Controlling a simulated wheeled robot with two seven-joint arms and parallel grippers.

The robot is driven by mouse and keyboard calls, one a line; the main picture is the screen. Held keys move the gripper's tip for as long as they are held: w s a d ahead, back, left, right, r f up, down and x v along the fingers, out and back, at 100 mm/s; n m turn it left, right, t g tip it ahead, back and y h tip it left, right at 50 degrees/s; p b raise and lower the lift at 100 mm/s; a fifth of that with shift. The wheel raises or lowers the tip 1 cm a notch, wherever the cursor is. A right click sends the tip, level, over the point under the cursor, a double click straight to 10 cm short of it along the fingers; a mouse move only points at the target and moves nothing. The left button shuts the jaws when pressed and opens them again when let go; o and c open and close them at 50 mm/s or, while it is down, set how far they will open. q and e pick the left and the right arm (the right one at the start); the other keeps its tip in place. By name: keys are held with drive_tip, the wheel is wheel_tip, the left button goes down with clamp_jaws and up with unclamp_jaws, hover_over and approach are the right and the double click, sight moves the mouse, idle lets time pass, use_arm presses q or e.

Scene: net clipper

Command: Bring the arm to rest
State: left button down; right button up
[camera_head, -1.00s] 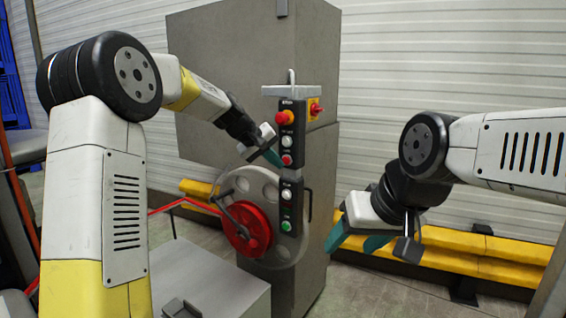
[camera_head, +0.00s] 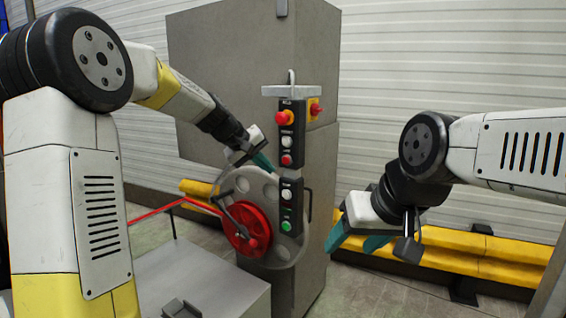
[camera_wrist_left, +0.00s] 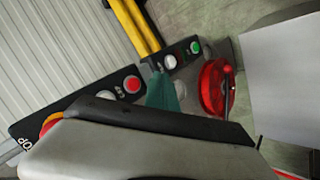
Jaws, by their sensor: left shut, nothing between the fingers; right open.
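My left gripper (camera_head: 262,160) has teal fingers that are shut with nothing between them. It is in front of the grey machine, just left of the black button panel (camera_head: 291,135). In the left wrist view its teal fingertips (camera_wrist_left: 162,92) show near the panel's white and red buttons; I cannot tell whether they touch anything. My right gripper (camera_head: 357,243) has teal fingers pointing down and left. It is open and empty, in free air right of the machine.
A grey box (camera_head: 215,285) stands in front. Yellow rails (camera_head: 470,250) run along the corrugated wall.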

idle(0.4)
use_arm(q)
drive_tip(key=s+a+f+m+y, duration=0.1)
drive_tip(key=s+a, duration=0.3)
drive_tip(key=s, duration=0.7)
drive_tip(key=s+a+m+y, duration=0.1)
drive_tip(key=s+a, duration=0.3)
drive_tip(key=s, duration=0.7)
drive_tip(key=s+a+f+m+y, duration=0.1)
drive_tip(key=s+a, duration=0.3)
drive_tip(key=s, duration=0.8)
drive_tip(key=shift+a+f+y, duration=0.35)
drive_tip(key=shift+y, duration=0.35)
